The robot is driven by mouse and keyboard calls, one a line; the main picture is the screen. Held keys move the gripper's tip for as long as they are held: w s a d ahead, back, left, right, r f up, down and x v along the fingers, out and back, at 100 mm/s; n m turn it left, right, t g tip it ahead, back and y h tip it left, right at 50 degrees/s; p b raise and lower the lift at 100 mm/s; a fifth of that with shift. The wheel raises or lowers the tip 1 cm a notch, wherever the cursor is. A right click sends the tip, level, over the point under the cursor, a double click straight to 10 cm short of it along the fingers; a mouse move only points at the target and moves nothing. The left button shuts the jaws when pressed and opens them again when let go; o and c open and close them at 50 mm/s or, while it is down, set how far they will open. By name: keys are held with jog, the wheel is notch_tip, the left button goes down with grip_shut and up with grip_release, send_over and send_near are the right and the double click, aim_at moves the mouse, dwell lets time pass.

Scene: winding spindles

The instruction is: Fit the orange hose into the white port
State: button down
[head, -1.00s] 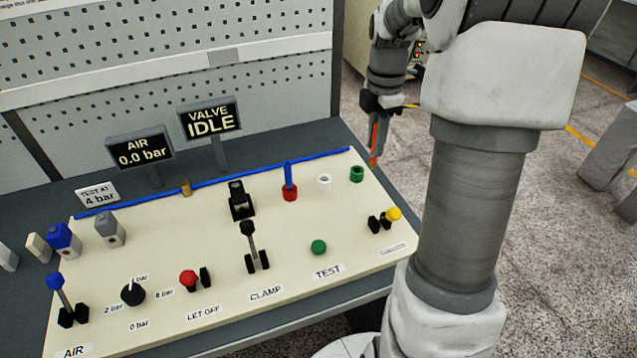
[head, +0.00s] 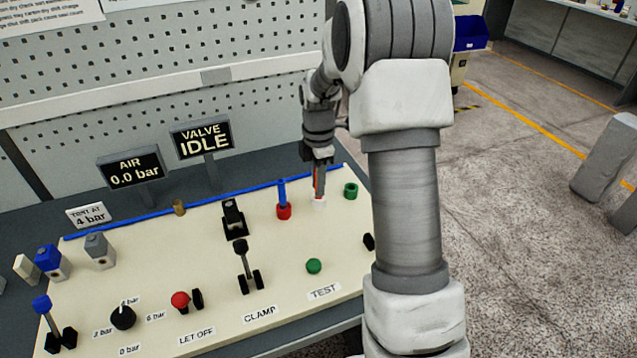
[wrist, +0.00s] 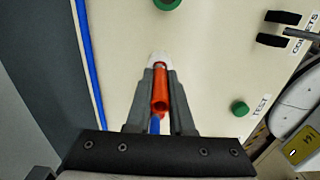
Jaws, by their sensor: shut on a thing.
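My gripper (head: 318,182) is shut on the orange hose (wrist: 160,92), which hangs upright between the fingers. In the head view the hose and fingertips are right over the white port (head: 318,203). In the wrist view the white port (wrist: 157,60) shows just past the far end of the hose, partly covered by the fingertips. The hose end looks at or very close to the port's mouth; I cannot tell whether it is inside.
A red port (head: 284,212) with a blue hose (head: 282,191) stands left of the white port, and a green port (head: 351,190) to its right. The black clamp (head: 233,218) is farther left. The displays (head: 203,138) read VALVE IDLE and AIR 0.0 bar.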

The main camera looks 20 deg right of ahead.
jog(key=shift+f, duration=0.2)
jog(key=c, duration=0.8)
grip_release()
